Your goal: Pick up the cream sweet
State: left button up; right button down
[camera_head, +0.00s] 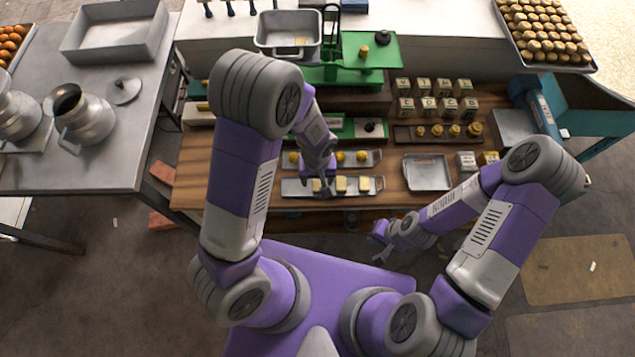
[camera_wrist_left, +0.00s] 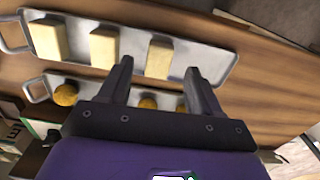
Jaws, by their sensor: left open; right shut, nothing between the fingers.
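Several cream-coloured block sweets lie in a row on a narrow metal tray (camera_head: 295,188) at the front of the wooden counter. The middle cream sweet (camera_head: 341,183) and the right one (camera_head: 365,184) show clearly in the head view; the left one is partly behind my left gripper (camera_head: 325,187). In the left wrist view my left gripper (camera_wrist_left: 158,75) is open and empty, and one cream sweet (camera_wrist_left: 160,57) lies between the lines of its fingers, just past the tips. Two more cream sweets (camera_wrist_left: 103,47) lie to its left. My right gripper (camera_head: 381,236) is shut and empty, in front of the counter.
A second tray (camera_head: 374,158) with round orange sweets lies just behind. A green scale (camera_head: 362,55), lettered cubes (camera_head: 423,86), and an empty square tray (camera_head: 427,175) stand around. A grey table (camera_head: 45,165) with metal jugs is at the left.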

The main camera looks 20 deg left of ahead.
aim_at(317, 185)
pick_arm(q)
jog(key=shift+w+f, duration=0.25)
jog(key=shift+f, duration=0.95)
jog(key=shift+s+f, duration=0.15)
jog(key=shift+f, duration=0.05)
jog(key=shift+c, duration=0.2)
jog(key=c, duration=1.1)
